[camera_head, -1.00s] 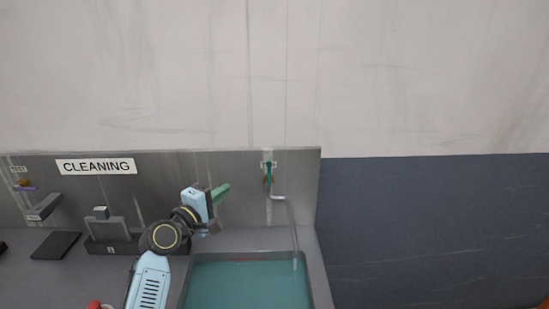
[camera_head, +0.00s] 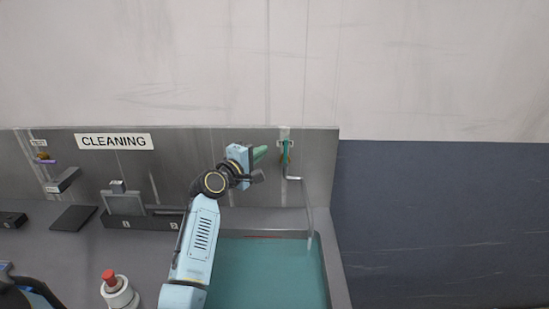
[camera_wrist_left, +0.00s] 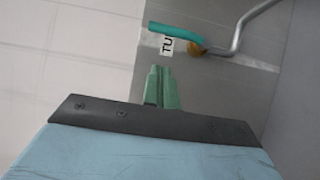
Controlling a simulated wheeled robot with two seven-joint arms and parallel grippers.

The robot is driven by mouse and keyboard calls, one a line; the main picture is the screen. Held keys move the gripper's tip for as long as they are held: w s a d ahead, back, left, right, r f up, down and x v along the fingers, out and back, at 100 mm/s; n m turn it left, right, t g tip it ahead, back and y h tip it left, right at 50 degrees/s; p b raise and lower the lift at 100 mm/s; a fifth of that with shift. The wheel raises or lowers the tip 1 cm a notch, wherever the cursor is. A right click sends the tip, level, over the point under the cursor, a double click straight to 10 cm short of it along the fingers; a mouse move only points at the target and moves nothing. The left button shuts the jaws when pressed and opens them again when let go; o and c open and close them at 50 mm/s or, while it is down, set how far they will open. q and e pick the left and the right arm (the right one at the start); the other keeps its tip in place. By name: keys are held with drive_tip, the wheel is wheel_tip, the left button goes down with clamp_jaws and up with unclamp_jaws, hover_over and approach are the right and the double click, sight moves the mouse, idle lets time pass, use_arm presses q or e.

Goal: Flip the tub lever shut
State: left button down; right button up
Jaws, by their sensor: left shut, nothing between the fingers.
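The teal tub lever (camera_head: 286,152) is on the grey back panel above the tub, over a brass-coloured fitting with a bent grey spout. In the left wrist view the lever (camera_wrist_left: 174,31) lies just beyond the fingertips, beside a partly hidden label. The tub (camera_head: 265,270) holds teal liquid. My left gripper (camera_head: 261,153) has green fingers and is shut with nothing between them. It is to the left of the lever, apart from it in the head view. It also shows in the left wrist view (camera_wrist_left: 161,72).
A "CLEANING" sign (camera_head: 114,141) is on the panel at left. Below it a grey rack (camera_head: 140,220) stands on the counter, with a dark flat plate (camera_head: 74,217) beside it. A white cylinder with a red top (camera_head: 117,291) stands at the front left.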

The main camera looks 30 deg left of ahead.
sight(286, 152)
use_arm(q)
drive_tip(key=w+d, duration=0.3)
drive_tip(key=shift+w, duration=0.1)
idle(0.4)
drive_tip(key=shift+d+r+m+p, duration=0.1)
drive_tip(key=shift+r+m+p, duration=0.05)
drive_tip(key=shift+m+p, duration=0.3)
